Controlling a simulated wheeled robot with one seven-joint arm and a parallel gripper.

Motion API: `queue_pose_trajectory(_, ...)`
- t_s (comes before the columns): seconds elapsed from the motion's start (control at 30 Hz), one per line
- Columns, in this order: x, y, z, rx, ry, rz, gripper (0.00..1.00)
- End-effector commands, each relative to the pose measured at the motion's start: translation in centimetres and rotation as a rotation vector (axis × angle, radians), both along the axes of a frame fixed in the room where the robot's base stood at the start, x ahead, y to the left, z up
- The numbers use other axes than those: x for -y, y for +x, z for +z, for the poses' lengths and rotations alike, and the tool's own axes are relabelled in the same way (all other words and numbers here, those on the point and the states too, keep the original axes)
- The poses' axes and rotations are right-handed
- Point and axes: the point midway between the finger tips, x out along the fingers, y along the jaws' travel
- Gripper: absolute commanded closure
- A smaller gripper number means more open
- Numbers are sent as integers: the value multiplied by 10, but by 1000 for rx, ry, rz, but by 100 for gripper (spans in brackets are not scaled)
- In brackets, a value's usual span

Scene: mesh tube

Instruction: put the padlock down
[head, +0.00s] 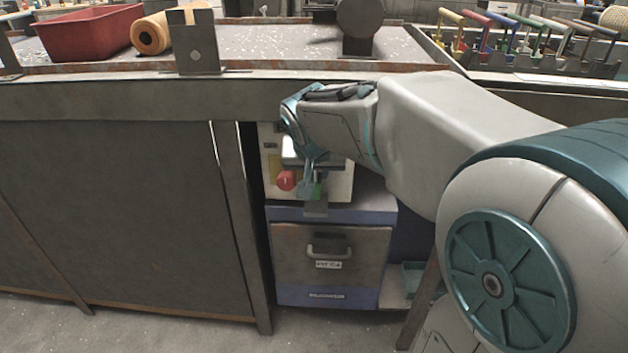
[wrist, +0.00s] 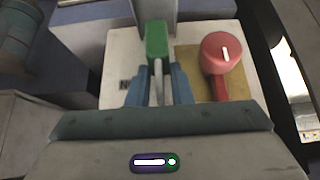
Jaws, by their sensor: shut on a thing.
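A green padlock (wrist: 157,40) with a grey metal shackle (wrist: 158,80) is in the middle of the wrist view. My gripper (wrist: 159,88) has its two blue fingers shut on the padlock at the shackle. The green body points away from the fingers. In the head view the padlock (head: 309,190) is a small green patch below my gripper (head: 310,168), in front of the pale machine box (head: 338,178). I cannot tell whether the padlock touches the box or the grey metal piece beside it.
A red rotary knob (wrist: 221,53) on a yellow plate is just right of the padlock. The box stands on a blue and grey cabinet (head: 329,258) beside a metal workbench (head: 120,185). A red bin (head: 88,32) and a roll (head: 152,35) are on the bench top.

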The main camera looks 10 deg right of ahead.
Motion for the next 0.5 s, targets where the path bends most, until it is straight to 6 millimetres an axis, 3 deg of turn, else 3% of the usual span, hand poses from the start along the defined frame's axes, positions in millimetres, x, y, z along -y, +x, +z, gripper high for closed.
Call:
queue_pose_trajectory(0.03, 0, 0, -14, -1, 0, 1, 100)
queue_pose_trajectory(0.13, 0, 0, -23, 0, -1, 1, 100)
queue_pose_trajectory(0.5, 2, 0, -25, 0, 0, -2, 100)
